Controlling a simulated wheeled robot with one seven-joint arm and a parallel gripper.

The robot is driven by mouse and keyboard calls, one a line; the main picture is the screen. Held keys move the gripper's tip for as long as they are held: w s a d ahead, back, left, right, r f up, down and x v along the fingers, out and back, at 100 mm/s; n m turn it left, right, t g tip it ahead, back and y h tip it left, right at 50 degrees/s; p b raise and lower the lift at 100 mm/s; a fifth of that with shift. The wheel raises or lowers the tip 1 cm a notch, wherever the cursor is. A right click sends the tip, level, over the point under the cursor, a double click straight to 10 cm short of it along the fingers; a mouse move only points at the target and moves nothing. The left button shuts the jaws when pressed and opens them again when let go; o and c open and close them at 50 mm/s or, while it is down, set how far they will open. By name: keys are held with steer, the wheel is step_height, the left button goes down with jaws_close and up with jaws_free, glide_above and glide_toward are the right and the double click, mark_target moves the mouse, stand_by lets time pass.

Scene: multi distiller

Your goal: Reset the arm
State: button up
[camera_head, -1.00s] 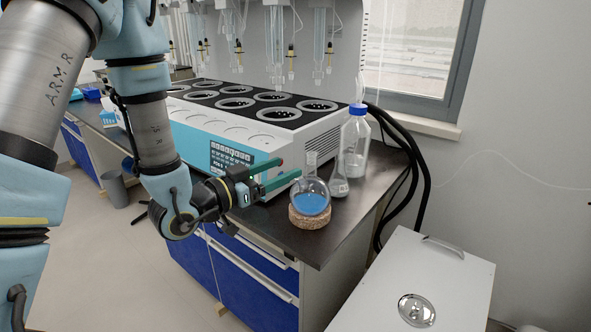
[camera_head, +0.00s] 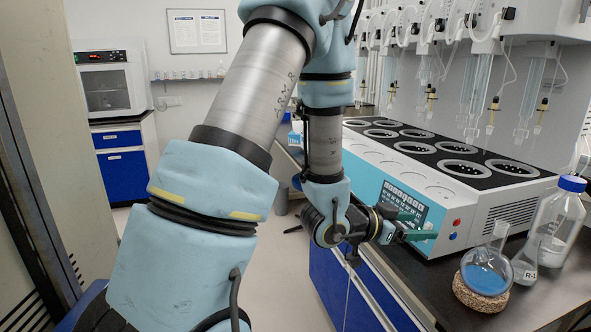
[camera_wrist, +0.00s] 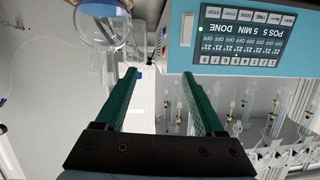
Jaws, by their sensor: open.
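My arm reaches down the middle of the head view, and my gripper (camera_head: 424,226) is at the front of the distiller, left of the round flask. Its two green fingers are apart with nothing between them; the wrist view shows the same gap (camera_wrist: 160,98). The round-bottom flask (camera_head: 486,276) holds blue liquid and sits upright on a cork ring (camera_head: 482,296) on the dark bench. It is apart from the fingers. In the wrist view the flask (camera_wrist: 108,28) shows upside down at the upper left.
The white and teal distiller (camera_head: 463,215) stands beside my gripper; its panel (camera_wrist: 245,35) reads "DONE". A conical flask (camera_head: 525,270) and a blue-capped bottle (camera_head: 556,225) stand right of the round flask. Blue drawers (camera_head: 350,290) lie below. Floor to the left is open.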

steer(key=w+a+f+n+t+y, duration=0.1)
steer(key=w+a+n+y, duration=0.3)
steer(key=a, duration=0.6)
steer(key=w+a+f+n+t+y, duration=0.1)
steer(key=w+a+f+n+y, duration=0.15)
steer(key=w+a+y, duration=0.5)
steer(key=s+a+r+n+g+y, duration=0.2)
steer(key=s+a+n+g, duration=0.3)
steer(key=s+a, duration=0.8)
steer(key=a+n, duration=0.2)
steer(key=a, duration=0.1)
steer(key=shift+s+a+r, duration=0.25)
steer(key=shift+a, duration=0.05)
steer(key=shift+y, duration=0.25)
